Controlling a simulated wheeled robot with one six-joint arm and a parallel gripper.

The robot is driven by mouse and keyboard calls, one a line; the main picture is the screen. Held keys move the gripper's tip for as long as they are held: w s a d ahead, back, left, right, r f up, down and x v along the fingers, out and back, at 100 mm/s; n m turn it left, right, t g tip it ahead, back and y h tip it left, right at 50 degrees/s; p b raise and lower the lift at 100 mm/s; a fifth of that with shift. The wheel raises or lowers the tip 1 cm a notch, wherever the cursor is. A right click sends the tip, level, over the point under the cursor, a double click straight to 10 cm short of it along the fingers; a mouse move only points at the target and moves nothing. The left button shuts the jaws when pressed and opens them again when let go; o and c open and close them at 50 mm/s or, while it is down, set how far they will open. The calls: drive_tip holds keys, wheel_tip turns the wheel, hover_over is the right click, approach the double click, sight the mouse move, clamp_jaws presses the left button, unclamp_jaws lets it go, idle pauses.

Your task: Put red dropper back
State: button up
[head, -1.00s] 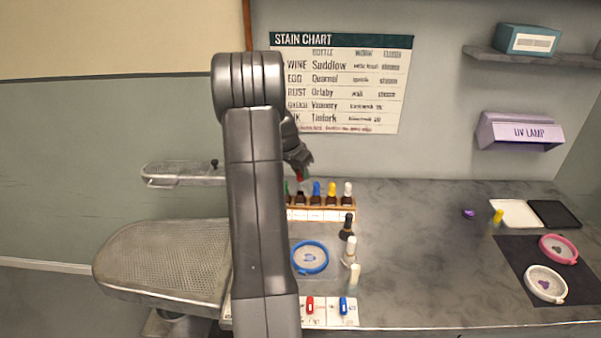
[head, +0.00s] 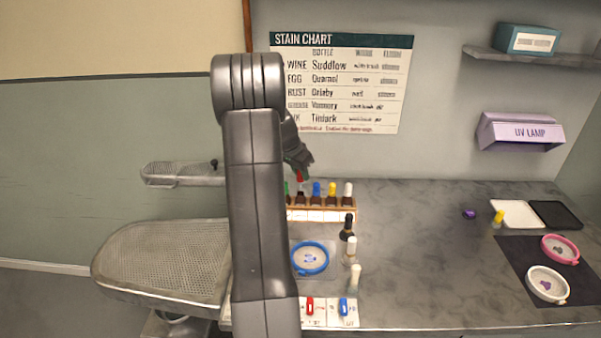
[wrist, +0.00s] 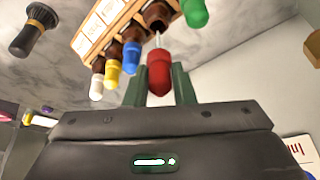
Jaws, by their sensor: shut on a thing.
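My gripper (head: 299,167) is shut on the red dropper (head: 300,177), above the back of the counter. In the wrist view, the red dropper's bulb (wrist: 158,72) sits between the two fingers, with its thin pale stem pointing at a brown open bottle (wrist: 157,14). The stem's end is at the bottle's mouth; I cannot tell whether it is inside. The bottle stands in the wooden rack (head: 325,215), between the green-topped bottle (wrist: 194,12) and the blue-topped bottle (head: 316,190). Yellow-topped (head: 332,191) and white-topped (head: 347,191) bottles stand farther along.
A blue hoop (head: 310,258) lies nearby. My arm hides the rack's left end. The counter's middle (head: 420,240) is clear.

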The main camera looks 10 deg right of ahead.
sight(299, 181)
drive_tip(key=shift+f, duration=0.1)
drive_tip(key=shift+f+b, duration=0.7)
drive_tip(key=shift+b, duration=0.15)
drive_tip(key=shift+f, duration=0.2)
drive_tip(key=shift+f+b, duration=0.9)
drive_tip(key=shift+b, duration=0.2)
drive_tip(key=shift+f+b, duration=0.6)
drive_tip(key=shift+b, duration=0.1)
drive_tip(key=o, duration=1)
drive_tip(key=shift+r, duration=0.2)
